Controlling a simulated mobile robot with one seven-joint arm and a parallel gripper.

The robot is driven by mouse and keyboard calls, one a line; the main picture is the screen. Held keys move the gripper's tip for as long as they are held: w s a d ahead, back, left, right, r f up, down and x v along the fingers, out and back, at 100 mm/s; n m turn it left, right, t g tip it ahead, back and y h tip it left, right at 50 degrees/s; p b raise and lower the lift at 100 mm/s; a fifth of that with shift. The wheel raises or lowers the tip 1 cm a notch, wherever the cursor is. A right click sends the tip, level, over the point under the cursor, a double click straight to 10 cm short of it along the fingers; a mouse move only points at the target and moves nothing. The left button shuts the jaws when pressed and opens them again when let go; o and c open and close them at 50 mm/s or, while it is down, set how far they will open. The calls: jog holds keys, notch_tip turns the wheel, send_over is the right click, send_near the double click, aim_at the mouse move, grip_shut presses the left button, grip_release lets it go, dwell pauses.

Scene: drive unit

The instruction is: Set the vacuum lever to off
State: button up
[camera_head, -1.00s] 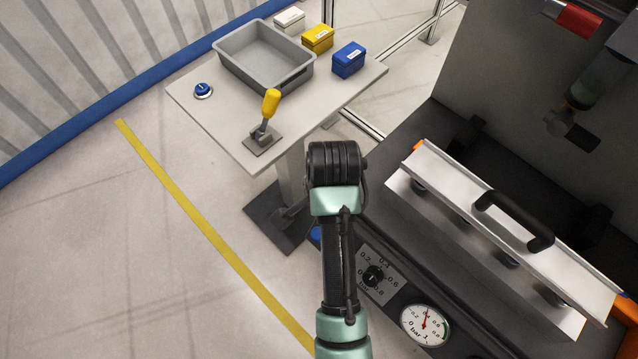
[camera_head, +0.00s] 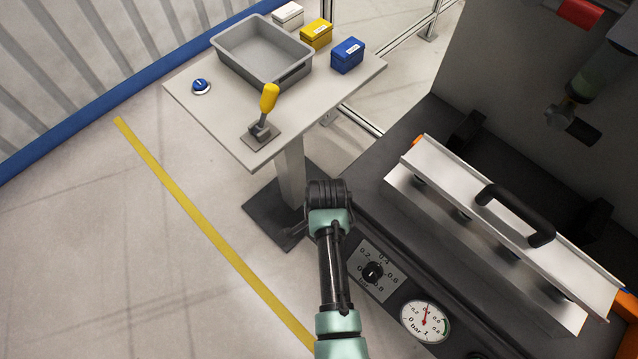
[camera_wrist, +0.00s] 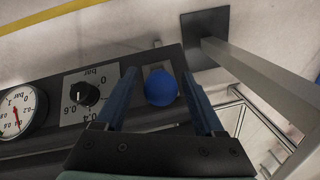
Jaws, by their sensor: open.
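A blue ball knob (camera_wrist: 161,88) is at the end of the dark control panel in the wrist view; it looks like the end of a lever. No lettering on it shows, and its shaft is hidden. My gripper (camera_wrist: 160,76) is open, with one finger on each side of the blue ball in the picture. I cannot tell whether a finger touches it. In the head view my arm covers the ball and my gripper. A yellow-handled lever (camera_head: 269,98) stands nearly upright on a plate on the side table (camera_head: 210,125).
A round selector knob (camera_head: 373,272) and a pressure gauge (camera_head: 425,321) sit along the machine's front panel. A metal bar with a black handle (camera_head: 515,215) lies above it. The table carries a grey bin (camera_head: 290,80), small boxes and a blue button (camera_head: 201,86). The table post (camera_wrist: 255,75) stands close by.

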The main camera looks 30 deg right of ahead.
grip_shut()
dwell(0.4)
dwell(1.0)
